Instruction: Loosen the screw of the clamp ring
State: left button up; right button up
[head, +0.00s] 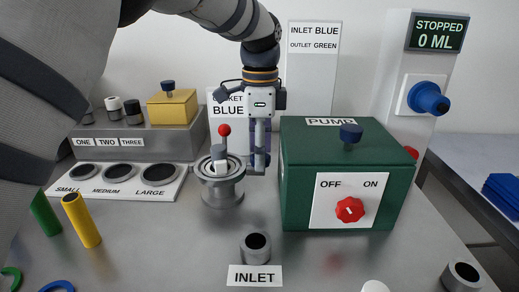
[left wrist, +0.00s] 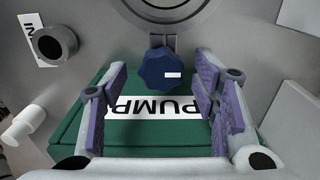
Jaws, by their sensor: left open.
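The clamp ring is around the round metal pot (head: 222,188), left of the green pump in the head view. Its rim shows at the top of the left wrist view. A dark blue lobed screw knob (left wrist: 164,70) with a white mark appears beyond my fingers there, in line with a short stem from the ring. My left gripper (head: 260,166) points down between pot and pump and hides the knob in the head view. In the left wrist view my left gripper (left wrist: 163,108) is open and empty, fingers on either side of the knob, not visibly touching it. My right gripper is not in view.
The green pump (head: 300,190) stands close on the right, with a blue knob (head: 350,135) on top. A lever with a red ball (head: 224,130) rises at the pot. The inlet cup (head: 255,247) stands in front. A stepped rack (head: 155,139) is at left.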

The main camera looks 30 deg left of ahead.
pick_arm(q)
jog(key=shift+f, duration=0.15)
jog(key=c, duration=1.2)
jog(key=shift+o, duration=0.2)
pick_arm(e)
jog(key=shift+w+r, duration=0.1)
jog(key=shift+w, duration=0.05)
pick_arm(q)
jog(key=n, duration=0.3)
jog(key=shift+p, duration=0.4)
jog(key=n, duration=0.4)
jog(key=shift+n, duration=0.4)
jog(key=n, duration=0.5)
jog(key=shift+p, duration=0.35)
jog(key=shift+n, duration=2.5)
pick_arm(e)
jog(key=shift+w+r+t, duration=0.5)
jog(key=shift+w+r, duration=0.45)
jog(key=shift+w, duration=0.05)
